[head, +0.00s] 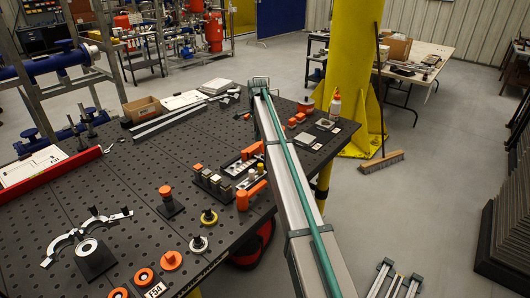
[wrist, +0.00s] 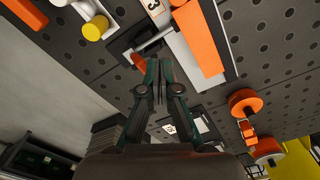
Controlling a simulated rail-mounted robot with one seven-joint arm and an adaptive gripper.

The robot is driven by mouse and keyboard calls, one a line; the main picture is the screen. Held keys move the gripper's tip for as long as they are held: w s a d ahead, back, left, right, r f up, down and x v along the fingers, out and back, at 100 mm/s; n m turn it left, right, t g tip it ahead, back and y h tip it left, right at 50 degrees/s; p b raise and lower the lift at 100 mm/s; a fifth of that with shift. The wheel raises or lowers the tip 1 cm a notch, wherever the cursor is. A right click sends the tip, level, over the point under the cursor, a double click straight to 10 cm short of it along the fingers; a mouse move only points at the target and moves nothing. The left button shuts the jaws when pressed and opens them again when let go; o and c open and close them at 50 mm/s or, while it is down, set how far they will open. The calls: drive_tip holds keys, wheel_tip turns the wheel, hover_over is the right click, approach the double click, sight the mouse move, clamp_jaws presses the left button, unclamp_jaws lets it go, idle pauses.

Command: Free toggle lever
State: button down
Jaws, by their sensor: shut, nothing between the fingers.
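My gripper (wrist: 157,68) is shut and empty in the wrist view, its dark green fingers together. Just beyond and to the right of the fingertips is a long orange lever-like handle (wrist: 198,42) beside a pale metal strip. A thin metal rod (wrist: 153,41) lies close to the fingertips; I cannot tell whether they touch. I cannot tell for sure which part is the toggle lever. In the head view, orange handles (head: 251,193) stand on the table near my arm. My arm runs diagonally over the table edge there, and the fingertips are not clear in that view.
The black perforated table (head: 130,170) carries several orange knobs, small blocks and a curved metal bracket (head: 85,232). In the wrist view, orange knob fittings (wrist: 245,105) lie right and a yellow cap (wrist: 95,29) upper left. A yellow column (head: 357,65) stands behind the table.

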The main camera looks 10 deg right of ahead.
drive_tip(key=shift+f, duration=0.2)
drive_tip(key=shift+f, duration=0.55)
drive_tip(key=shift+s+f+b, duration=0.45)
drive_tip(key=shift+f+b, duration=0.05)
drive_tip(key=shift+f, duration=0.25)
drive_tip(key=shift+d+f, duration=0.15)
drive_tip(key=shift+f, duration=0.1)
drive_tip(key=shift+s+d+r, duration=0.15)
drive_tip(key=shift+s+d, duration=0.3)
drive_tip(key=shift+d, duration=0.15)
drive_tip(key=shift+s+d+r+p, duration=0.15)
drive_tip(key=shift+s+d+p, duration=0.15)
drive_tip(key=shift+s, duration=0.1)
